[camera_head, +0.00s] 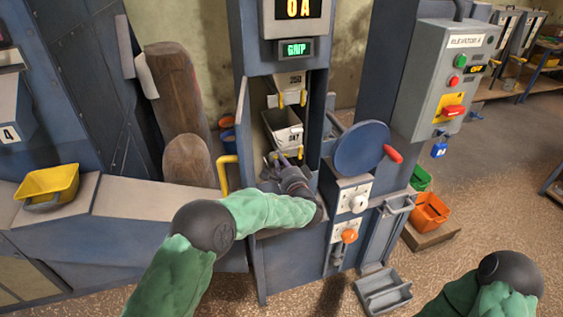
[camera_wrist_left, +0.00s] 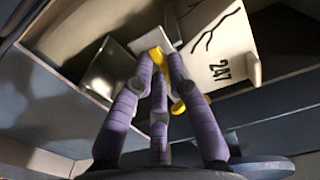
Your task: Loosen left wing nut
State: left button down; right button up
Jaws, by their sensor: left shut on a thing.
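A grey bucket marked 247 (camera_head: 287,135) sits in the open hatch of the elevator column. It also shows in the wrist view (camera_wrist_left: 228,50), with a dark crack drawn across its face. My left gripper (camera_head: 284,163) reaches into the hatch at the bucket's lower edge. In the wrist view its purple fingers (camera_wrist_left: 161,62) are closed around the yellow left wing nut (camera_wrist_left: 157,54), which they partly hide. Another yellow piece (camera_wrist_left: 190,103) shows to the right, behind the fingers. My right gripper is out of view.
Another bucket (camera_head: 288,86) with yellow fasteners hangs above. A yellow handle (camera_head: 224,172) stands left of the hatch. A blue handwheel (camera_head: 361,148) with a red grip is close on the right. A yellow bin (camera_head: 48,184) sits on the left ledge.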

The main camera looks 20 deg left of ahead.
pick_arm(q)
jog(key=c, duration=1.2)
grip_release()
jog(key=v, duration=1.2)
